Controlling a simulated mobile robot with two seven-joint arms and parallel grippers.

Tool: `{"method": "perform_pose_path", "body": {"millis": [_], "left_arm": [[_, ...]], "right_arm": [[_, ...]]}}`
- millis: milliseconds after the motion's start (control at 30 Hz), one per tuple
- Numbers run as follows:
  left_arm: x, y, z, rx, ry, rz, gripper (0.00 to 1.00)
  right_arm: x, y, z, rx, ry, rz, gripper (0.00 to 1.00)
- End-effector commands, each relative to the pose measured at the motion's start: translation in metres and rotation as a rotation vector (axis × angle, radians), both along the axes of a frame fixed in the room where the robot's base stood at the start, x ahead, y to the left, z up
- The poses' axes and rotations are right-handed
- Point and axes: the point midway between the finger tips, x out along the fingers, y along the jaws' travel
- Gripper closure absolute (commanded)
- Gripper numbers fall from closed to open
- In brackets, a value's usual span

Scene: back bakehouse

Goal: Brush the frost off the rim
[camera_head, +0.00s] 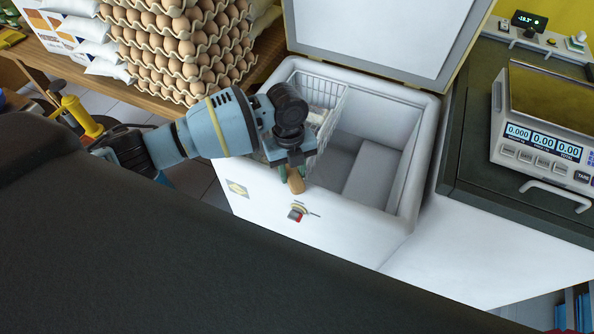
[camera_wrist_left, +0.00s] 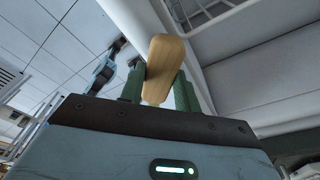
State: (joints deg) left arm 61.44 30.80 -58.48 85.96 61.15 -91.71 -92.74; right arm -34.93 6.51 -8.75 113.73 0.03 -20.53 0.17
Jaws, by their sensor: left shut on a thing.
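The white chest freezer stands open, its pale rim (camera_head: 425,140) around the top. No separate frost patch can be made out on the rim. My left gripper (camera_head: 289,173) is over the front left part of the rim and is shut on a wooden handle (camera_head: 296,185). In the left wrist view the tan handle (camera_wrist_left: 166,66) stands between the green fingers of the gripper (camera_wrist_left: 160,88). Bristles do not show in either view. I cannot tell whether the held tool touches the rim. My right gripper is not in view.
A wire basket (camera_head: 322,88) hangs in the freezer's left side; the raised lid (camera_head: 385,35) stands behind. Stacked egg trays (camera_head: 180,50) stand on a wooden bench at left. A scale (camera_head: 545,140) sits on the dark counter at right.

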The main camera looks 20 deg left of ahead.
Motion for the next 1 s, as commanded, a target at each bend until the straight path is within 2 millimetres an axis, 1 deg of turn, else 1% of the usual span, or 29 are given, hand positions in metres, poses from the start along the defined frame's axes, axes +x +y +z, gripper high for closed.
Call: {"method": "perform_pose_path", "body": {"millis": [267,467,667,1000], "left_arm": [[0.001,0.019,-0.001,-0.001,0.000,0.002,0.86],[0.001,0.022,-0.001,-0.001,0.000,0.000,0.86],[0.000,0.018,-0.001,-0.001,0.001,0.000,0.86],[-0.001,-0.004,-0.003,-0.001,0.003,-0.001,0.86]], "right_arm": [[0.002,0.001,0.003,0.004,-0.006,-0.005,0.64],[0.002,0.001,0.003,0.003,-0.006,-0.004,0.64],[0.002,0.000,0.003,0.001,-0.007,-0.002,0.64],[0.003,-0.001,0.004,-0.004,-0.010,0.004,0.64]]}}
